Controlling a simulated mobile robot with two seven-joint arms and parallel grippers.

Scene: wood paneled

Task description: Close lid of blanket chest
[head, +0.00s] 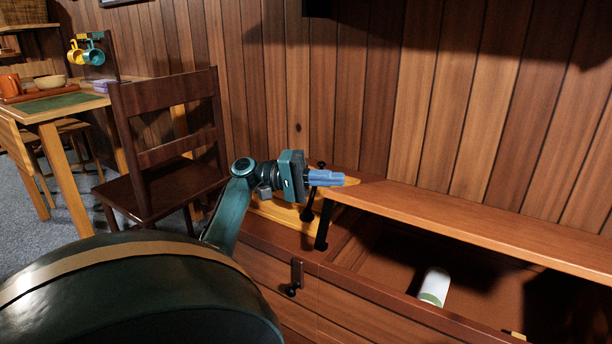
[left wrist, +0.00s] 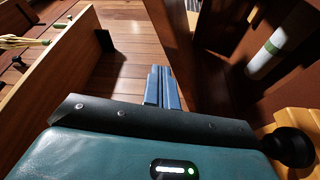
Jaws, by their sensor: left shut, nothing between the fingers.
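The blanket chest (head: 385,300) stands against the wall at the lower right of the head view. Its wooden lid (head: 470,222) is raised above the box, leaving the inside visible below its front edge. My left gripper (head: 338,178) is at the lid's left end, with its blue fingers shut and empty. I cannot tell whether they touch the lid. The fingers also show shut in the left wrist view (left wrist: 162,85). My right gripper is in neither view.
A white and green cylinder (head: 434,286) lies inside the chest; it also shows in the left wrist view (left wrist: 268,52). A dark wooden chair (head: 165,150) stands left of the chest. A table (head: 55,103) with mugs and a bowl is further left.

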